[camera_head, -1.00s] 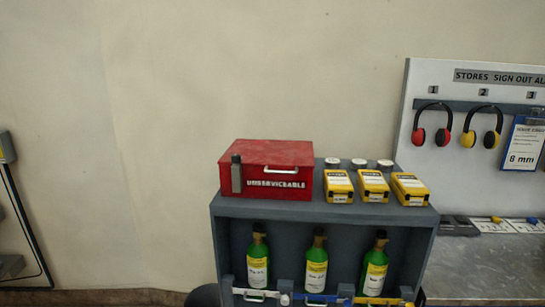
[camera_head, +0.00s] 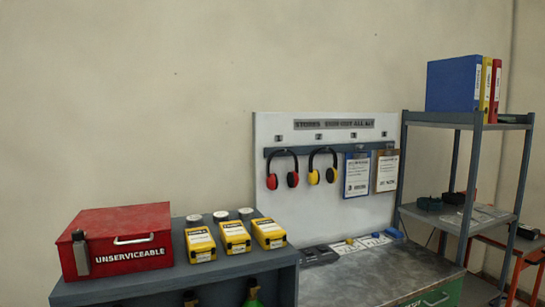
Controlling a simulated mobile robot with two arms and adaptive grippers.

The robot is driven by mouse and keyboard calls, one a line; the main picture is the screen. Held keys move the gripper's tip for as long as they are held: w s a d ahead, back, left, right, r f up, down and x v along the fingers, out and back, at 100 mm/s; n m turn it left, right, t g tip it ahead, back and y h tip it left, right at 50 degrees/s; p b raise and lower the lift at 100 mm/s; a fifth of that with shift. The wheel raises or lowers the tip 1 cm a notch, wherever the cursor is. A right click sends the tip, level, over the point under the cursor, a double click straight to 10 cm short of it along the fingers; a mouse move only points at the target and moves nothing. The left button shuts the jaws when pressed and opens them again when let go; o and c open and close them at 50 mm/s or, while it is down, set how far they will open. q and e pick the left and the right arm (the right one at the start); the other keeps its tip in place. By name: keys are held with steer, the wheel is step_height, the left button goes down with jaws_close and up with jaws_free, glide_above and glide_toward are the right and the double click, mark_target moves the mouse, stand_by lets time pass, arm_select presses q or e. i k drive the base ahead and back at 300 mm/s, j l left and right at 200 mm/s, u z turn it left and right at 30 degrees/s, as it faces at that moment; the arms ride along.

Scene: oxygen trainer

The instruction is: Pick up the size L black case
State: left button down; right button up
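No case that I can read as size L is in view. A small dark case-like item (camera_head: 429,204) lies on the middle shelf of the grey rack at right, with another dark item (camera_head: 455,198) beside it; any size mark is too small to read. A flat dark item (camera_head: 318,254) lies on the bench by the sign-out board. Neither of my grippers is in view.
A red UNSERVICEABLE box (camera_head: 118,240) and several yellow boxes (camera_head: 235,236) stand on a dark cabinet (camera_head: 180,284). A stores board (camera_head: 330,205) holds ear defenders and clipboards. The grey rack (camera_head: 465,120) carries binders (camera_head: 455,83). The bench top (camera_head: 365,278) is partly clear.

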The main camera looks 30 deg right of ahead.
mark_target(530, 233)
steer(key=z, duration=2.45)
steer(key=i+l+z, duration=0.25)
steer(key=i, duration=0.45)
steer(key=i+z, duration=0.3)
steer(key=i, duration=2.75)
